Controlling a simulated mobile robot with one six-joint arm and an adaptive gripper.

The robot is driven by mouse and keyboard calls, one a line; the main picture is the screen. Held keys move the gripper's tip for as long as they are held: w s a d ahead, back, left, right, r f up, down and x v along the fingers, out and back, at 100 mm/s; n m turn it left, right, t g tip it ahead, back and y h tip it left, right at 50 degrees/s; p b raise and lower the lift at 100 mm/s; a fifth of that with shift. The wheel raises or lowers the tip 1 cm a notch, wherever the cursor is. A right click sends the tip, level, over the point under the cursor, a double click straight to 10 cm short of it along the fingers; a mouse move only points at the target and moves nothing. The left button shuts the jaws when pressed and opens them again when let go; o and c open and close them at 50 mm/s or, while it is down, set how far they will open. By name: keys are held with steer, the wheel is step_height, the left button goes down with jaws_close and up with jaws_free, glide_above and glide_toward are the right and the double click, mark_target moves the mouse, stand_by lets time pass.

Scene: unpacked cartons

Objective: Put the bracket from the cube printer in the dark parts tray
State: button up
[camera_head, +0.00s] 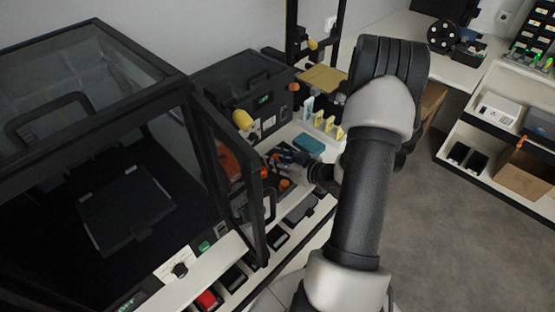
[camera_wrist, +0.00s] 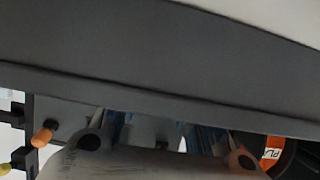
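My gripper (camera_head: 287,158) reaches low over the bench, just right of the large printer's open door frame. Its fingers are small and dark in the head view; in the wrist view its pale body fills the bottom edge, and whether the fingers are open or shut is unclear. A dark box-shaped machine (camera_head: 228,85) with a handle and a green display stands behind the gripper; it looks like the cube printer. I cannot make out the bracket in either view. A small dark tray (camera_head: 301,209) lies at the bench front; I cannot tell if it is the parts tray.
A large black-framed enclosure (camera_head: 90,120) fills the left, with a dark plate (camera_head: 128,207) inside. In the wrist view a grey surface (camera_wrist: 150,60) spans the top, with a dark spool (camera_wrist: 295,155) at right.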

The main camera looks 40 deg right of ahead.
steer(key=shift+o, duration=0.5)
steer(key=shift+r, duration=0.15)
steer(key=shift+s+r, duration=0.2)
steer(key=shift+s, duration=0.05)
steer(key=p+v, duration=0.3)
steer(key=v, duration=0.7)
steer(key=shift+s+r, duration=0.1)
steer(key=shift+s, duration=0.2)
steer(key=shift+s+r, duration=0.1)
steer(key=shift+s, duration=0.3)
